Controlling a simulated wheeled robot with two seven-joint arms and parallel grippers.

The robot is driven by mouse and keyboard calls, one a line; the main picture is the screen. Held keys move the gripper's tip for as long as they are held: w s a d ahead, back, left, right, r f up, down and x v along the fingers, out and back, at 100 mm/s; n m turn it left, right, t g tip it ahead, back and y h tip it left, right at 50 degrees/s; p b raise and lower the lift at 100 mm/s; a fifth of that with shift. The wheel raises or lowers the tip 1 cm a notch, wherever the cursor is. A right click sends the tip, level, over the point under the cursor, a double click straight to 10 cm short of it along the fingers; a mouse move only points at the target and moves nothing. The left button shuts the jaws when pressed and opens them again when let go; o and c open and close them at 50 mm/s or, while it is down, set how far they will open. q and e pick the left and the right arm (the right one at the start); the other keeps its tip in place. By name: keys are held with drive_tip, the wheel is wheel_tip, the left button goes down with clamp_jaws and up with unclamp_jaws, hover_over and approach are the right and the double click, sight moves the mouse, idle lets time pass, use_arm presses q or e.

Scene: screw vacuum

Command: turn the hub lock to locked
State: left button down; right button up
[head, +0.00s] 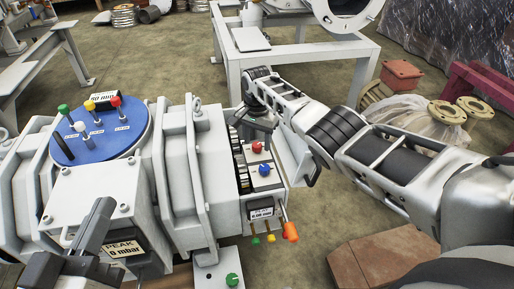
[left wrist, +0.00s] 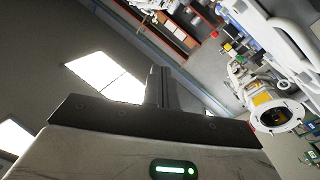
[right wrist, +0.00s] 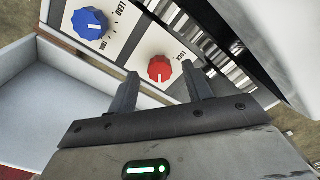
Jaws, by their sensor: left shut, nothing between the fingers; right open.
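The hub lock looks to be the red knob (right wrist: 160,69) beside the word LOCK on a white panel. It also shows in the head view (head: 257,147), on the machine's right end. My right gripper (right wrist: 162,76) is open, its fingertips on either side of the red knob in its wrist view; contact is not clear. In the head view my right gripper (head: 256,128) is just behind the red knob. My left gripper (head: 95,228) is shut and empty at the lower left, near the PEAK display; its shut fingers (left wrist: 160,88) show in the left wrist view.
A blue knob (right wrist: 90,22) marked LEAD sits beside the red one. A white tray-like box (right wrist: 70,95) lies near the panel. Colored levers stand on a blue disc (head: 72,150). An orange knob (head: 290,231) sticks out below the panel. A grey frame (head: 232,70) stands behind.

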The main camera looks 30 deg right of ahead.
use_arm(q)
drive_tip(key=shift+w+a+r+m+t, duration=0.1)
drive_tip(key=shift+w+r+m+t, duration=0.1)
drive_tip(key=shift+r, duration=0.15)
drive_tip(key=shift+w+r+m+t, duration=0.1)
drive_tip(key=shift+r+m+t, duration=0.1)
drive_tip(key=shift+r, duration=0.1)
use_arm(e)
drive_tip(key=shift+f, duration=0.45)
drive_tip(key=c, duration=1)
